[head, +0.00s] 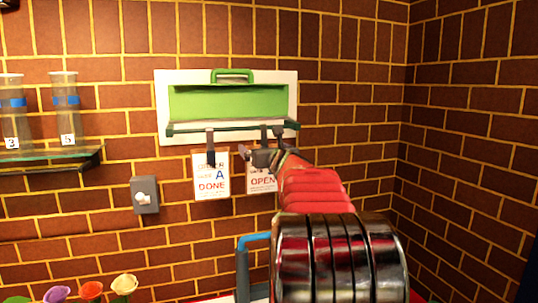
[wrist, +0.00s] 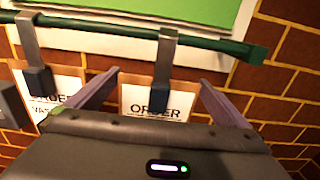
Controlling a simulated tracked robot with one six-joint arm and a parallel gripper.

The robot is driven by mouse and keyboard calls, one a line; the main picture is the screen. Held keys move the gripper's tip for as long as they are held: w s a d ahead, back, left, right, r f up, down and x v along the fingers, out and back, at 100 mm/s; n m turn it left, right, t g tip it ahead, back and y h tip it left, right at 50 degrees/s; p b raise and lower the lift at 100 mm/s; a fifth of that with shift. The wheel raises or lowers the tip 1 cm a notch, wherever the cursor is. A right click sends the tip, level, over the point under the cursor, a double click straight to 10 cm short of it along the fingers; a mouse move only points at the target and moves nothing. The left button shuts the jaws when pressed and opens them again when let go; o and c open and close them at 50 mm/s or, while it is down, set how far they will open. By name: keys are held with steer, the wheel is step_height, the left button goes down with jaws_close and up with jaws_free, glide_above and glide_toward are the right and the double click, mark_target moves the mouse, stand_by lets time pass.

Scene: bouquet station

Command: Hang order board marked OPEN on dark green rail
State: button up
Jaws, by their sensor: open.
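The dark green rail (head: 232,127) runs along the wall below a green panel, and it also crosses the top of the wrist view (wrist: 110,29). The white order board marked OPEN (head: 262,183) hangs from the rail by a grey hook with a dark clip. In the wrist view this board (wrist: 135,97) shows only the word ORDER; its lower part is hidden behind my gripper. My gripper (wrist: 160,78) is open, with one finger on each side of the clip and a gap to it on both sides. In the head view my gripper (head: 259,155) partly covers the board's top.
A second order board, marked A DONE (head: 211,186), hangs on the rail to the left, close beside my left finger. A grey switch box (head: 145,195) is further left. A shelf (head: 50,162) with two clear tubes is at far left. Flowers (head: 91,290) stand at bottom left.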

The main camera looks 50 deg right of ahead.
steer(key=v, duration=1.3)
steer(key=shift+s, duration=0.15)
steer(key=shift+a, duration=0.15)
